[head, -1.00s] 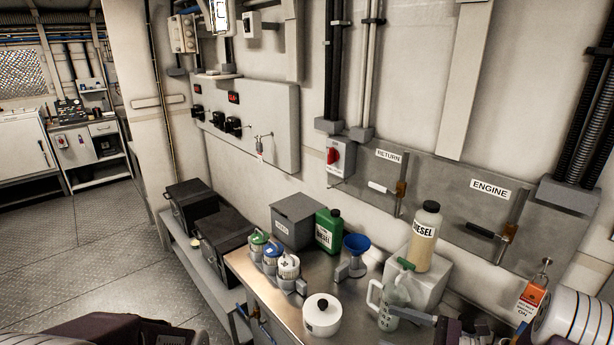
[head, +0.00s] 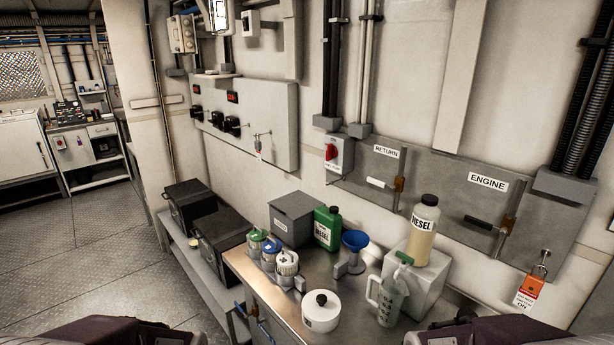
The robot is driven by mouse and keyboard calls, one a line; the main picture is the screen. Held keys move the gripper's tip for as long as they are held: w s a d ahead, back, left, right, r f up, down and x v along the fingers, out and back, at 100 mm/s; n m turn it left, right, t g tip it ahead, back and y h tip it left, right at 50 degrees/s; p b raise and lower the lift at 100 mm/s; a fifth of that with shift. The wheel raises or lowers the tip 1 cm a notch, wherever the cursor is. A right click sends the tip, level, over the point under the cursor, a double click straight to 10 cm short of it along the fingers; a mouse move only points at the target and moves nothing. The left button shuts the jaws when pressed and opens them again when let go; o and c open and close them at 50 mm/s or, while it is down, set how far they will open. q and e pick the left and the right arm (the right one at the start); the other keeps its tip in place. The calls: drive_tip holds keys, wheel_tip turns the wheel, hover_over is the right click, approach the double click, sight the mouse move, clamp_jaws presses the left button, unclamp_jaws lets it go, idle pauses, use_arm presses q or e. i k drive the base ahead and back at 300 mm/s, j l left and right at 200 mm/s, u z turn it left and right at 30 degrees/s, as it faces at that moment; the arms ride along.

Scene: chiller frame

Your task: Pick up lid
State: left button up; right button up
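A white round pot-like container (head: 320,317) with a black knob (head: 321,299) on top stands at the front of the metal worktop. The knobbed top appears to be its lid, but I cannot make out a seam. Further left, several small canisters stand in a row, with a green top (head: 257,235), a blue top (head: 271,244) and a white top (head: 287,257). Dark parts of my arms show at the bottom left and bottom right edges. Neither gripper's fingers are in view, and nothing of mine touches the white container.
A jug with a green top (head: 390,297) stands right of the white container. Behind are a blue funnel (head: 355,241), a green diesel can (head: 327,228), a grey box (head: 297,219) and a diesel bottle (head: 424,231) on a white block (head: 412,273). Bare worktop (head: 352,288) lies between.

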sight(321, 309)
drive_tip(key=z, duration=2.95)
drive_tip(key=u, duration=2.8)
drive_tip(key=i+j+z, duration=0.2)
drive_tip(key=j+z, duration=0.3)
drive_tip(key=i+j+z, duration=0.1)
drive_tip(key=j+z, duration=1.4)
drive_tip(key=k, duration=0.05)
